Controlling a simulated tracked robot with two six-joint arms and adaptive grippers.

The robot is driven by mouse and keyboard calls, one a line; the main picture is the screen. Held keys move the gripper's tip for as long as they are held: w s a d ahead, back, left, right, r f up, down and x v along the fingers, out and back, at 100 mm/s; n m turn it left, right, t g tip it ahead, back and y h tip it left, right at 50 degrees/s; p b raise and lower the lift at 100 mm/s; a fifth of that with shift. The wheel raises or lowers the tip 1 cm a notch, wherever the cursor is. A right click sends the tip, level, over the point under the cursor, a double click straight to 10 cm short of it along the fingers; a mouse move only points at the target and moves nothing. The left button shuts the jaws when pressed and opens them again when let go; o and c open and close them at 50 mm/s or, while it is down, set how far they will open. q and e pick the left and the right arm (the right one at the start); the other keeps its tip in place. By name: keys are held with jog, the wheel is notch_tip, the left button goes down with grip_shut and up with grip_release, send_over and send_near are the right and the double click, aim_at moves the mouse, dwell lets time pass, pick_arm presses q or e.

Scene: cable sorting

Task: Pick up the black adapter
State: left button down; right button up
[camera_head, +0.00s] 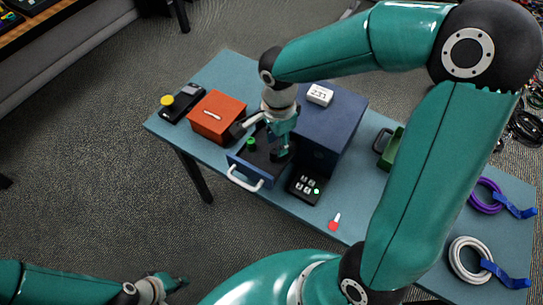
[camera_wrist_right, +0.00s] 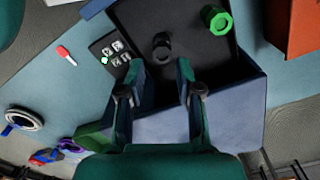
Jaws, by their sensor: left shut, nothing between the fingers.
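The black adapter (camera_wrist_right: 162,47), a short dark cylinder, stands inside the open drawer (camera_head: 250,166) of the blue cabinet (camera_head: 338,125). A green adapter (camera_wrist_right: 216,19) is in the same drawer and also shows in the head view (camera_head: 251,144). My right gripper (camera_wrist_right: 161,82) is open and empty, pointing down over the drawer. In the right wrist view the black adapter appears just beyond the gap between its fingertips, apart from them. In the head view my right gripper (camera_head: 283,152) hides much of the drawer. My left gripper (camera_head: 178,282) is shut and empty, low at the left, away from the table.
An orange box (camera_head: 217,116) stands left of the drawer. A white device (camera_head: 320,94) sits on the cabinet. A black keypad (camera_head: 306,187) and a red-tipped tool (camera_head: 334,222) lie in front. A green bin (camera_head: 393,150) and purple (camera_head: 486,196) and white (camera_head: 466,261) cable coils are at right.

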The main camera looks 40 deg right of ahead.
aim_at(275, 152)
jog(key=f, duration=0.5)
jog(key=shift+a, duration=0.35)
grip_shut()
